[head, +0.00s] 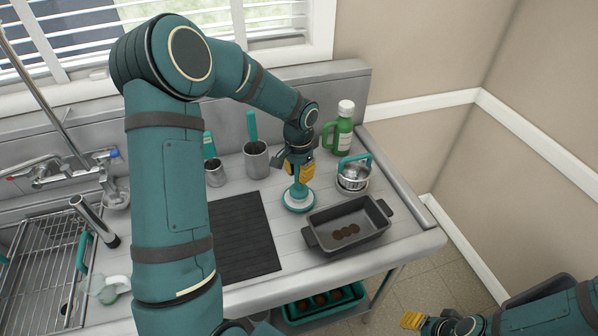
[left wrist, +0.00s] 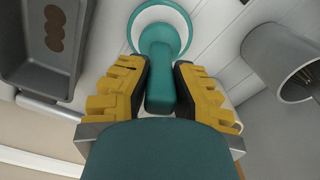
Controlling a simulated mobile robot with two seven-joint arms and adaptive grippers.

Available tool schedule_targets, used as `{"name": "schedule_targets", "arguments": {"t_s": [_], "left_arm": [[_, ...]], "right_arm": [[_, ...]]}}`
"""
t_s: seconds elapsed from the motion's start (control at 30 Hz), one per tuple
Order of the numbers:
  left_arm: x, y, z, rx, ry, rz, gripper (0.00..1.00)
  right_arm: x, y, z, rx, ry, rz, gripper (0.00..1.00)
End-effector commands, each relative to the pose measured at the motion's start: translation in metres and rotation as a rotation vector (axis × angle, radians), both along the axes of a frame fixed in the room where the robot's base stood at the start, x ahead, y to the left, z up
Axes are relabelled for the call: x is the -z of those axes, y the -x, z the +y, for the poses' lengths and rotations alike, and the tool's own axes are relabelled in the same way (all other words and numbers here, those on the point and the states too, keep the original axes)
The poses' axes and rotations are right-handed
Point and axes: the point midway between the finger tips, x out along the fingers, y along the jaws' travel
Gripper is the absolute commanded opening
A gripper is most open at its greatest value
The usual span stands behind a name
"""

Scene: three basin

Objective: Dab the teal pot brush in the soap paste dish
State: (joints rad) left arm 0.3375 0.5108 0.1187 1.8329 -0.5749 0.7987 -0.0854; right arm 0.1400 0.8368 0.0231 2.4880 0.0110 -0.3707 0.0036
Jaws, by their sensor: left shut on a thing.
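My left gripper (head: 300,172) is shut on the teal pot brush (head: 299,190), over the counter to the left of the grey baking pan. The brush handle (left wrist: 160,90) shows between the yellow fingers (left wrist: 160,88) in the left wrist view. The brush points down at a round white and teal piece (head: 298,207), which looks like the soap paste dish; it also shows as rings in the left wrist view (left wrist: 133,30). I cannot tell whether the brush touches paste. My right gripper (head: 412,320) is low at the right, away from the counter, its opening unclear.
The grey baking pan (head: 375,240) with brown spots stands close to the right. A small metal pot (head: 352,182), a green bottle (head: 341,137) and metal cups (head: 256,162) stand behind. A dark mat (head: 243,235) lies left, before the sink rack (head: 40,265).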

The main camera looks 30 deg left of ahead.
Motion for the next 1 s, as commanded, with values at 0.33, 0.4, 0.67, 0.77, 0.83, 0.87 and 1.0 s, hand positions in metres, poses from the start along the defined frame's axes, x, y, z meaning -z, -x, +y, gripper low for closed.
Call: {"name": "schedule_targets", "arguments": {"t_s": [0.33, 0.4, 0.67, 0.77, 0.83, 0.87, 1.0], "left_arm": [[-0.03, 0.0, 0.0, 0.0, -0.001, -0.001, 0.0], [-0.037, 0.0, 0.0, 0.0, -0.001, -0.001, 0.0], [-0.061, 0.0, 0.0, 0.0, 0.0, 0.0, 0.0], [-0.061, 0.0, 0.0, 0.0, 0.0, 0.0, 0.0], [-0.06, 0.0, 0.0, 0.0, 0.0, 0.0, 0.0], [-0.06, 0.0, 0.0, 0.0, 0.0, 0.0, 0.0], [-0.06, 0.0, 0.0, 0.0, 0.0, 0.0, 0.0]], "right_arm": [[-0.021, 0.0, 0.0, 0.0, 0.0, 0.0, 0.47], [-0.026, 0.0, 0.0, 0.0, 0.0, 0.0, 0.47], [-0.042, 0.0, 0.0, 0.0, 0.0, 0.0, 0.47], [-0.041, 0.0, 0.0, 0.0, 0.0, 0.0, 0.47], [-0.041, 0.0, 0.0, 0.0, 0.0, 0.0, 0.47], [-0.04, 0.0, 0.0, 0.0, 0.0, 0.0, 0.47], [-0.04, 0.0, 0.0, 0.0, 0.0, 0.0, 0.47]]}}
